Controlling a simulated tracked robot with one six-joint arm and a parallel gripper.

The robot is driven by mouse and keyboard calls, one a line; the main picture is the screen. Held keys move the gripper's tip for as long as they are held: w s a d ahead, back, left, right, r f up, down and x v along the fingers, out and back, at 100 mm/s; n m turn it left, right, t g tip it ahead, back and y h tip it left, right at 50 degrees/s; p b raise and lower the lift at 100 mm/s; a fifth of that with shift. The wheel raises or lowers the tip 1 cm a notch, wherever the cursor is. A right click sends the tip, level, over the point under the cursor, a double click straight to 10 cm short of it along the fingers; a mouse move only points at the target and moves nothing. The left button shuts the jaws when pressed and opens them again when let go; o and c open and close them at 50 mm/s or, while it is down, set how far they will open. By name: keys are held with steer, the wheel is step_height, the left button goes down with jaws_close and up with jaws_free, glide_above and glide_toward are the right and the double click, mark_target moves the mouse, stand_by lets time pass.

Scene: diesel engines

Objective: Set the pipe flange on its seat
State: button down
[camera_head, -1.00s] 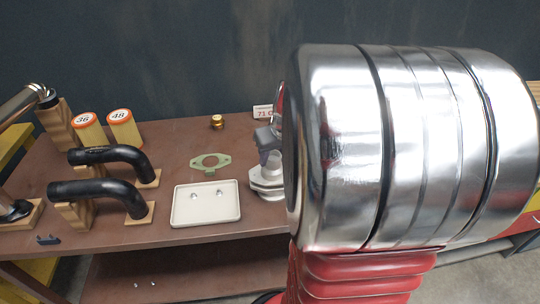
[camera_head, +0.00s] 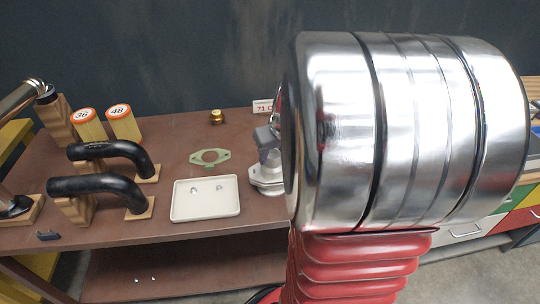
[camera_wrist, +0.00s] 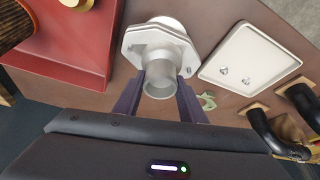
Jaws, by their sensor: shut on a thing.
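The pipe flange (camera_wrist: 160,62) is a pale grey metal piece with a short round pipe and a lobed plate. It shows in the middle of the wrist view and, partly hidden by my arm, in the head view (camera_head: 270,164). My gripper (camera_wrist: 160,84) has its two dark fingers on either side of the pipe and is shut on it. The plate lies over a pale round-edged piece (camera_wrist: 168,21), seemingly the seat, which the flange mostly covers. I cannot tell whether the plate is fully flat against it.
A white tray (camera_head: 180,212) with two small metal parts is beside the flange. A green gasket (camera_head: 210,158) lies behind it. Black hoses (camera_head: 100,187) on wooden blocks, orange-topped filters (camera_head: 123,122) and a brass part (camera_head: 217,117) share the brown table (camera_head: 170,165).

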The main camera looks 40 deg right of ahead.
mark_target(277, 173)
stand_by(0.3)
steer(key=c, duration=1)
jaws_free()
steer(key=shift+c, duration=0.2)
steer(key=shift+c, duration=0.4)
steer(key=v, duration=0.7)
steer(key=shift+s+a, duration=0.1)
steer(key=shift+s+a+f+m, duration=0.1)
steer(key=shift+s+f+m, duration=0.15)
steer(key=shift+m, duration=0.25)
steer(key=s+a+r+n, duration=0.1)
steer(key=s+a, duration=0.1)
steer(key=a, duration=0.7)
steer(key=s+a+r+n+y, duration=0.1)
steer(key=s+a+n, duration=0.1)
steer(key=a, duration=0.7)
steer(key=s+a+r+n+t, duration=0.1)
steer(key=s+a+r, duration=0.1)
steer(key=a, duration=0.7)
steer(key=shift+s+n, duration=0.4)
steer(key=shift+s, duration=0.05)
